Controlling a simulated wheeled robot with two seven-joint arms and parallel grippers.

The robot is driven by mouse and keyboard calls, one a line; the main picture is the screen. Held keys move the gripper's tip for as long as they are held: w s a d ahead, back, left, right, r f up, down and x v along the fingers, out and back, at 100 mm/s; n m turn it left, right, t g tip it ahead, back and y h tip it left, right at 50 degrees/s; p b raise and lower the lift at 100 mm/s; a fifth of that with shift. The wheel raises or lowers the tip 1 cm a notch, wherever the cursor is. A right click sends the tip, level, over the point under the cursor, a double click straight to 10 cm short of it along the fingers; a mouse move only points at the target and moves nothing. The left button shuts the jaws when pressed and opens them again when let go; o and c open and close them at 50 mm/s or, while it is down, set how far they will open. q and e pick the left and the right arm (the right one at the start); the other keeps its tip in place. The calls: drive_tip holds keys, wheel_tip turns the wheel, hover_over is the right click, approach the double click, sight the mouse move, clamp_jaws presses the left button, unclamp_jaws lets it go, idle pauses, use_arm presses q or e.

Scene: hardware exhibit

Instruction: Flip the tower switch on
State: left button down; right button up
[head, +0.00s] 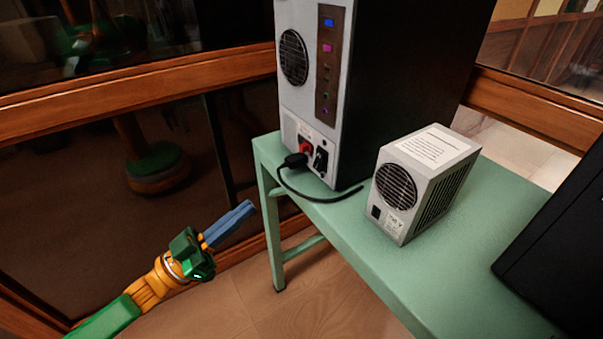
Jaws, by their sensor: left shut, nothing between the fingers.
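A computer tower (400,80) with a grey back panel and black side stands on a green table. Its back faces me and shows a round fan grille, a strip of coloured ports and, low down, a power section. A small red part (306,147) and a black switch (321,158) sit there, beside a plugged-in black power cable (296,161). I cannot tell the switch's position. My left gripper (243,212) has its blue fingers shut and empty, left of the table and apart from the tower. My right gripper is not in view.
A grey power supply box (422,183) with a fan grille stands on the green table (350,240), right of the tower's cable. A black object (560,250) is at the right edge. Wood-framed glass panels (130,85) are behind.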

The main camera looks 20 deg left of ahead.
use_arm(q)
approach(319, 162)
wheel_tip(319, 162, up, 4)
drive_tip(key=shift+w+d+f, duration=0.25)
drive_tip(key=shift+w+d, duration=0.25)
drive_tip(key=shift+w, duration=0.2)
drive_tip(key=shift+w+d+f, duration=0.25)
drive_tip(key=shift+w+d, duration=0.25)
drive_tip(key=shift+w, duration=0.2)
drive_tip(key=shift+w+d+f, duration=0.25)
drive_tip(key=shift+w+d, duration=0.3)
drive_tip(key=shift+w, duration=0.15)
